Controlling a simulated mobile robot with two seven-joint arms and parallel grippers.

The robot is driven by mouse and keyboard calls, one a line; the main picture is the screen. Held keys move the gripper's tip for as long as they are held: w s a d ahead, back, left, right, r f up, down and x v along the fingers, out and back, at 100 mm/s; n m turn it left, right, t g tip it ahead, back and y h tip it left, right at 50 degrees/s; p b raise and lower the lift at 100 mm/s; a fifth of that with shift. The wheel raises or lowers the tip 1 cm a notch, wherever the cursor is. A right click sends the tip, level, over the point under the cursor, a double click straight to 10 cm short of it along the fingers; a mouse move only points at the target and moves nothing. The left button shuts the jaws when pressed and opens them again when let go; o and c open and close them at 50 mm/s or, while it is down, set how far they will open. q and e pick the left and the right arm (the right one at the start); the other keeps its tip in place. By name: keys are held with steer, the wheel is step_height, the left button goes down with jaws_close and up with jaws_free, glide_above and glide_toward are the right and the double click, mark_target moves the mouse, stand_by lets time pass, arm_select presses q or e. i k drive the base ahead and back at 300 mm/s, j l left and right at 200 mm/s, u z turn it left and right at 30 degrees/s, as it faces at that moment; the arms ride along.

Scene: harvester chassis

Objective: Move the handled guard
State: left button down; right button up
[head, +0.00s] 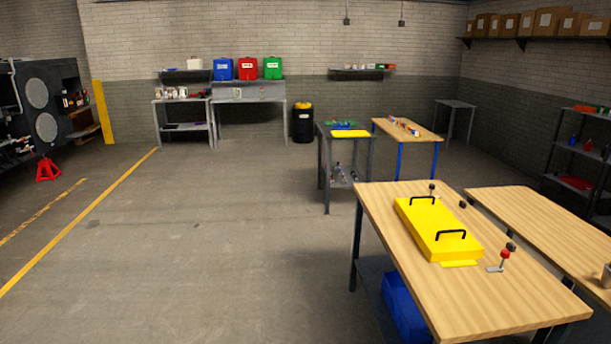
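The handled guard (432,225) is a flat yellow box with two black handles. It lies on the near wooden workbench (500,300) at the right of the head view. One handle (422,200) is at its far end and the other (451,234) at its near end. A small yellow tab (459,264) shows at its near edge. Neither of my grippers shows in the head view.
A second wooden bench (540,225) stands close on the right, with a narrow gap between. A grey cart (345,178) and another wooden table (409,134) stand behind. A blue bin (404,308) is under the near bench.

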mark_target(435, 220)
steer(key=i+z, duration=0.15)
steer(key=i, duration=0.35)
steer(key=i+j+z, duration=0.1)
steer(key=i, duration=0.45)
steer(key=i+j+z, duration=0.15)
steer(key=i+j, duration=0.15)
steer(key=i, duration=0.2)
steer(key=i+j+z, duration=0.1)
steer(key=i+z, duration=0.15)
steer(key=z, duration=0.2)
steer(key=i+j+z, duration=0.2)
steer(key=z, duration=0.2)
steer(key=i+j+z, duration=0.2)
steer(key=z, duration=0.25)
steer(key=i+j+z, duration=0.1)
steer(key=j+z, duration=0.2)
steer(key=i+j+z, duration=0.1)
steer(key=j+z, duration=0.75)
steer(key=j, duration=0.35)
steer(key=i, duration=0.05)
